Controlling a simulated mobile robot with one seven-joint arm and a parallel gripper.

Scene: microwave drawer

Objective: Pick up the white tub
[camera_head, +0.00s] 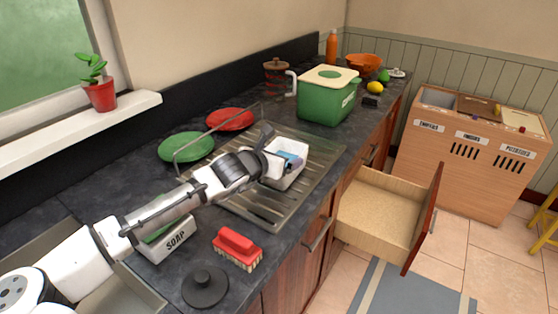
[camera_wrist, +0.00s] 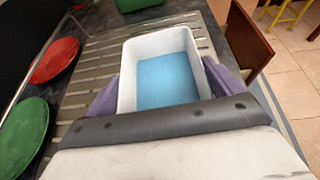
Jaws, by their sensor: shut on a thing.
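The white tub (camera_head: 289,176) is on or just above the metal draining board, in the middle of the head view. It is a small open box with rounded corners, and its inside bottom looks blue in the wrist view (camera_wrist: 203,58). My gripper (camera_head: 277,161) reaches it from the left in the head view. In the wrist view the purple fingers press on the tub's left and right sides, so the gripper is shut on it. I cannot tell whether the tub's base touches the board.
A green container (camera_head: 327,98) stands beyond. A red brush (camera_head: 238,247) and soap box (camera_head: 170,243) are nearer. An open drawer (camera_head: 380,213) juts out right.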

